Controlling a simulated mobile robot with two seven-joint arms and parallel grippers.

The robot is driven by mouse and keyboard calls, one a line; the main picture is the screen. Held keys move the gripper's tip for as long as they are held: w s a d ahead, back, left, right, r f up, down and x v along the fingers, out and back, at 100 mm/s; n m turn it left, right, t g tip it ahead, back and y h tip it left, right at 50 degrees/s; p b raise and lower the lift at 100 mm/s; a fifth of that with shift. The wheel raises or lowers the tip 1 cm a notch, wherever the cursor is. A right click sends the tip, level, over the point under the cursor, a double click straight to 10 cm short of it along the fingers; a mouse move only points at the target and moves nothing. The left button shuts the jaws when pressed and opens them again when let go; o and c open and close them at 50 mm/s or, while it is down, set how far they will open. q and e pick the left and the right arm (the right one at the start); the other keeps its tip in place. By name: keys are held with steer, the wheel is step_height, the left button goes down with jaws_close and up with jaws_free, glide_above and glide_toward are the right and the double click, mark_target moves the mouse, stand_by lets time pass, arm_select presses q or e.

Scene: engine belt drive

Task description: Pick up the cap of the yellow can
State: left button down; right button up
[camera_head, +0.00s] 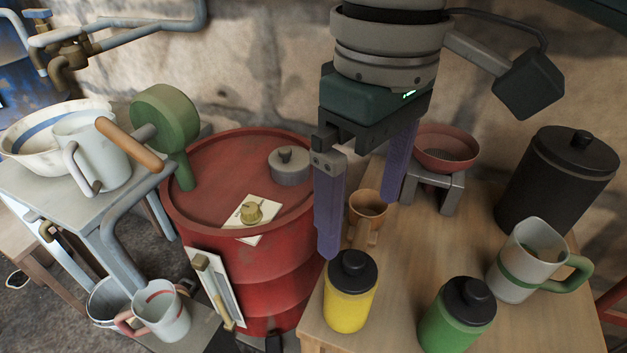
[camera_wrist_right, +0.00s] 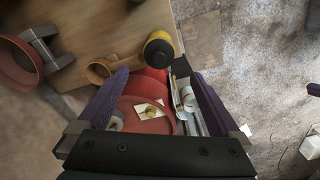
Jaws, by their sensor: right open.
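The yellow can (camera_head: 349,309) stands upright at the front left edge of the wooden table, with its black cap (camera_head: 353,271) on top. In the right wrist view the yellow can (camera_wrist_right: 157,38) shows from above with its black cap (camera_wrist_right: 158,53), beyond the fingertips. My right gripper (camera_head: 365,206) is open and empty, with two purple fingers pointing down, above and behind the yellow can. It does not touch the cap. It also shows in the right wrist view (camera_wrist_right: 160,82). My left gripper is not in view.
A green can (camera_head: 457,325) with a black cap stands right of the yellow can. A small orange-brown cup (camera_head: 367,208) stands behind it. A red barrel (camera_head: 240,180) is left of the table (camera_head: 410,270). A mug (camera_head: 527,260) and a dark canister (camera_head: 556,182) stand at the right.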

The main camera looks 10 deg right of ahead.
mark_target(355, 258)
step_height(355, 258, down, 4)
steer(key=shift+a+r, duration=0.1)
steer(key=shift+r, duration=0.05)
step_height(355, 258, down, 5)
steer(key=shift+w+f+b, duration=0.1)
steer(key=shift+f+b, duration=0.1)
steer(key=shift+b, duration=0.65)
steer(key=c, duration=1.3)
steer(key=shift+r, duration=0.1)
